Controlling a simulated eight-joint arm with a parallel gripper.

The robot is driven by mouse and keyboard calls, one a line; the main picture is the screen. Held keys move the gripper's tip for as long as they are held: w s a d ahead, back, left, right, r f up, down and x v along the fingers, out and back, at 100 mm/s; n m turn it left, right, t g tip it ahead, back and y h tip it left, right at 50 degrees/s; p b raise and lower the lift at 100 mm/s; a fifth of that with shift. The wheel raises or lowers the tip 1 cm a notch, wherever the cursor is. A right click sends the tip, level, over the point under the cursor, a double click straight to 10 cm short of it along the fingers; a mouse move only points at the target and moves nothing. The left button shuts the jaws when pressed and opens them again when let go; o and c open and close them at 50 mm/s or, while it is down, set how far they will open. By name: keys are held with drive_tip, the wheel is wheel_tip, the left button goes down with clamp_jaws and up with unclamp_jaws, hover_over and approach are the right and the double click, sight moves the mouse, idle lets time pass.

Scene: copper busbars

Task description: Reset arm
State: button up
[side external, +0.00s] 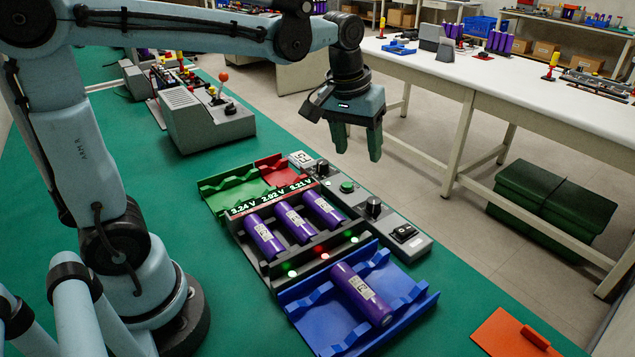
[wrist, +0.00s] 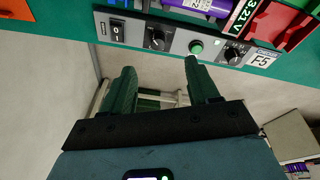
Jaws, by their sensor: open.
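My gripper (side external: 357,142) is raised above the far edge of the green bench, beyond the control panel. Its green fingers point down, apart and empty; they also show in the wrist view (wrist: 157,85). The battery tester (side external: 310,225) holds three purple cells (side external: 295,222) in its slots, under displays reading 3.24 V, 2.02 V and 3.21 V. Its lamps show green, red and green. One purple cell (side external: 360,294) lies in the blue tray (side external: 420,300). The green tray (side external: 232,188) and red tray (side external: 273,170) behind the tester look empty.
The control panel (side external: 375,210) has knobs, a green button and a rocker switch. A grey machine with an orange-tipped lever (side external: 205,120) stands at the back left. An orange plate (side external: 510,332) lies at lower right. A white table (side external: 500,90) stands across the aisle.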

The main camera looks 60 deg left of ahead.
drive_tip(key=s+f+m+t, duration=0.4)
drive_tip(key=s, duration=0.6)
drive_tip(key=shift+s+t, duration=0.2)
drive_tip(key=shift+t, duration=0.1)
